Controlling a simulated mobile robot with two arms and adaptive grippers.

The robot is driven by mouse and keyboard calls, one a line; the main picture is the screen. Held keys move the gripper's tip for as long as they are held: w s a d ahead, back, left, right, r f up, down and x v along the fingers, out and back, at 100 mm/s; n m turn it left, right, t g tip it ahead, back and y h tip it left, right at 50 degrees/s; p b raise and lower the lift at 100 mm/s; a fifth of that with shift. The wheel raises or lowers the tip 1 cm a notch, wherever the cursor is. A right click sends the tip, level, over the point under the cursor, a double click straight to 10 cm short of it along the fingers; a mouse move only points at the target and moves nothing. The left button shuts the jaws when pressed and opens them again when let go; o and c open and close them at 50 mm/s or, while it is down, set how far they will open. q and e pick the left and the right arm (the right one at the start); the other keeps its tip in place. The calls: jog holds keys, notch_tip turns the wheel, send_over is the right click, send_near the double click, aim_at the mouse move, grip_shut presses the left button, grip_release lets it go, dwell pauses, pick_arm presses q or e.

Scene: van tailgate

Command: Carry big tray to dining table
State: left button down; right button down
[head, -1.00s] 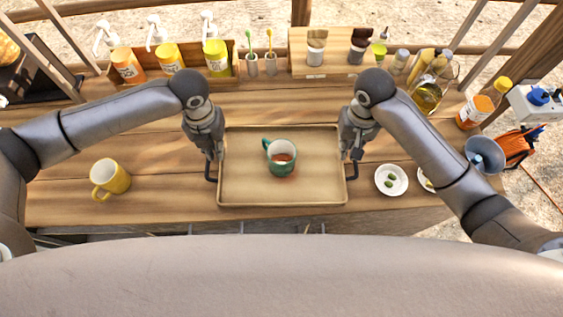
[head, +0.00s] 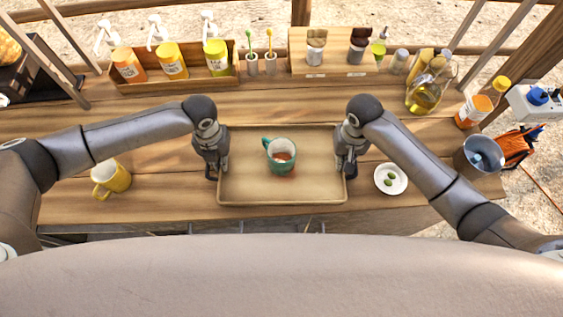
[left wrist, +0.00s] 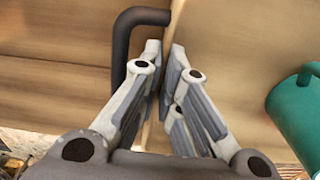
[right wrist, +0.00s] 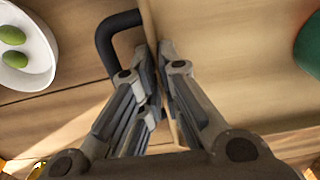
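The big tray (head: 243,188) is a shallow tan rectangle with a dark handle at each end, resting flat on the wooden worktop. A green mug (head: 283,158) with reddish-brown contents stands upright on it. My left gripper (head: 213,173) is at the tray's left end; in the left wrist view its fingers (left wrist: 165,60) close around the tray's side wall beside the dark handle (left wrist: 125,42). My right gripper (head: 347,172) is at the right end; in the right wrist view its fingers (right wrist: 158,60) close around the opposite wall, beside the other handle (right wrist: 107,42).
A white dish with olives (head: 391,179) lies close on the right, with a grey bucket (head: 479,157) farther right. Bottles and wooden racks (head: 334,62) line the back. No dining table is recognisable.

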pick_arm(q)
jog(key=shift+w+r, duration=0.15)
jog(key=shift+r, duration=0.05)
pick_arm(e)
jog(key=shift+w+r, duration=0.1)
jog(key=shift+r, duration=0.1)
